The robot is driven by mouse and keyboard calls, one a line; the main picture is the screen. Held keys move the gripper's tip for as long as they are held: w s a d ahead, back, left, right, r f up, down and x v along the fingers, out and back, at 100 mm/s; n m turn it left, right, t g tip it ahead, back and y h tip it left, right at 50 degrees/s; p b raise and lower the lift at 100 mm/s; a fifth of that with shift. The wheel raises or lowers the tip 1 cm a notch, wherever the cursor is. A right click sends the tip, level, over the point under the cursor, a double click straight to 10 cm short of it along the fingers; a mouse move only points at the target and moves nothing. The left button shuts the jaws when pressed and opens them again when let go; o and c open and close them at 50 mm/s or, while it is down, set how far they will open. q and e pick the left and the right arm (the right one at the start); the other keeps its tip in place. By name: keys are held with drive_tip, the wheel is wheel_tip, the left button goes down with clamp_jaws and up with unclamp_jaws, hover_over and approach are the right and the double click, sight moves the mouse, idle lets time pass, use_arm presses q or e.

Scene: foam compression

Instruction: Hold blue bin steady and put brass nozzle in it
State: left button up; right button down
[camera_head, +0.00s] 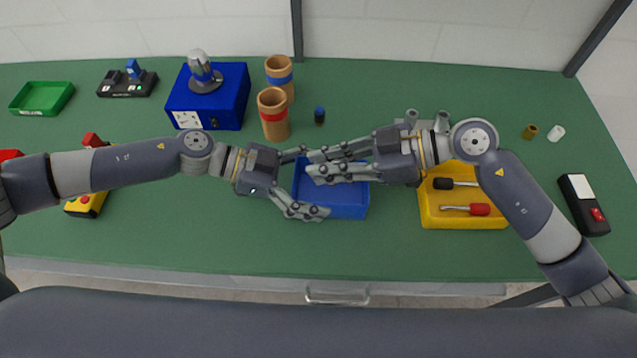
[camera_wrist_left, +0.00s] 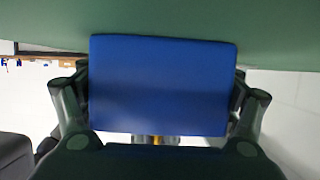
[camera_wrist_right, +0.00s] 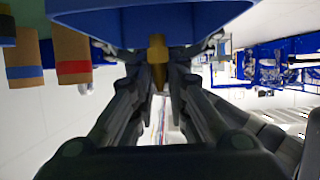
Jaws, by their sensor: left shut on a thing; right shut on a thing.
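The blue bin (camera_head: 345,206) stands on the green bench in front of me. My left gripper (camera_head: 312,184) is shut on it from the left, with one finger along its near wall. In the left wrist view the bin (camera_wrist_left: 165,85) fills the space between the fingers. My right gripper (camera_head: 316,164) reaches over the bin from the right. In the right wrist view it is shut on the brass nozzle (camera_wrist_right: 157,58), with the blue bin (camera_wrist_right: 90,22) close beyond it. In the head view the fingers hide the nozzle.
A yellow tray (camera_head: 430,217) with screwdrivers sits just right of the bin. Two cardboard tubes (camera_head: 273,125) and a small blue-topped item (camera_head: 319,116) stand behind it. A blue box (camera_head: 240,100) is back left. The bench in front of the bin is clear.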

use_arm(q)
drive_tip(key=shift+s+f, duration=0.1)
drive_tip(key=shift+f, duration=0.1)
use_arm(e)
drive_tip(key=shift+f, duration=1.15)
drive_tip(key=c, duration=1.5)
unclamp_jaws()
drive_tip(key=v, duration=1.2)
